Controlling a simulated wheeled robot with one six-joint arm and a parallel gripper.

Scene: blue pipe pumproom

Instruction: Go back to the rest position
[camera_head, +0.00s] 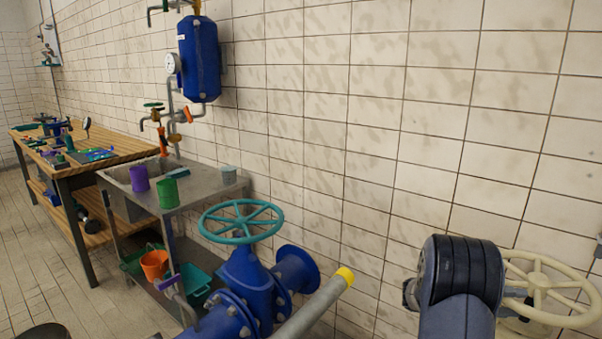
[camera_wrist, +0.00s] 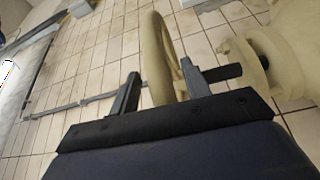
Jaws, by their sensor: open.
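My gripper (camera_wrist: 160,68) is open in the wrist view, with its two dark fingers apart. The rim of a cream handwheel (camera_wrist: 159,32) shows in the gap between the fingers. I cannot tell whether either finger touches the rim or how deep it sits between them. The same cream handwheel (camera_head: 541,284) shows at the lower right in the head view, partly hidden behind my arm.
A blue valve (camera_head: 243,272) with a teal handwheel (camera_head: 241,221) stands left of my arm, beside a grey pipe with a yellow end (camera_head: 345,276). A metal sink bench (camera_head: 213,190) and a wooden workbench (camera_head: 126,147) stand further left. A tiled wall (camera_head: 400,110) lies behind.

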